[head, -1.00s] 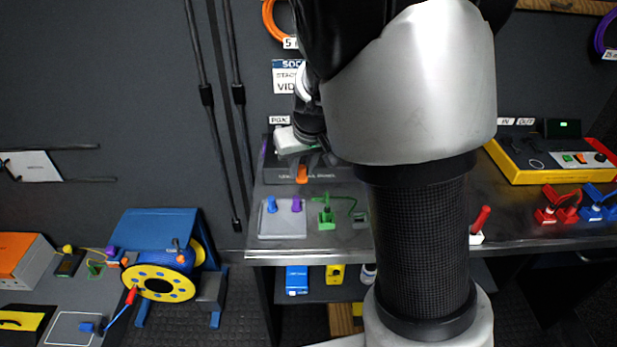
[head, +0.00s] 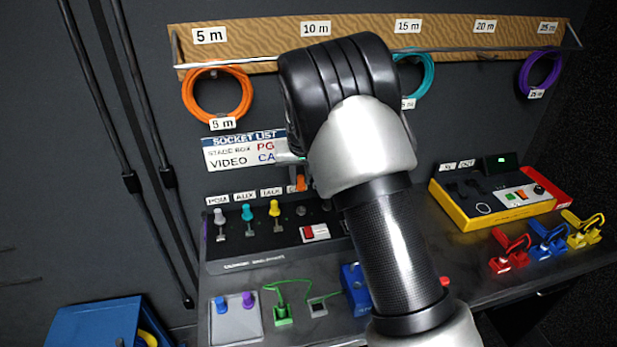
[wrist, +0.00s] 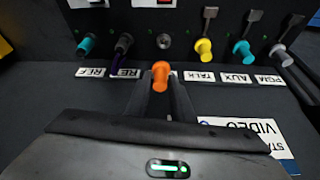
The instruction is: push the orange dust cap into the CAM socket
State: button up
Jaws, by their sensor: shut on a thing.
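The orange dust cap (wrist: 161,72) is held between the fingertips of my gripper (wrist: 161,84) in the wrist view. The cap also shows in the head view (head: 300,183), beside my arm, which hides most of the gripper. An uncapped round socket (wrist: 163,41) is in the dark panel just beyond the cap, with a visible gap between them. That socket also shows in the head view (head: 301,210), below the cap and right of the TALK socket. Its label is mostly covered; only a "C" shows in the head view.
Yellow (wrist: 204,50), teal (wrist: 242,53) and grey (wrist: 281,56) caps fill the neighbouring sockets. Other plugged sockets stand on the opposite side. A socket list sign (head: 243,150) hangs on the wall above the panel (head: 260,262). A yellow case (head: 480,205) sits right on the bench.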

aim_at(301, 189)
dwell(0.4)
jog(key=shift+f+b, duration=2.05)
jog(key=shift+f, duration=0.9)
jog(key=shift+f+b, duration=0.95)
jog(key=shift+f, duration=0.2)
jog(key=o, duration=0.8)
jog(key=shift+r, duration=0.15)
jog(key=shift+p+v, duration=0.7)
jog(key=shift+v, duration=7.95)
jog(key=shift+s, duration=0.1)
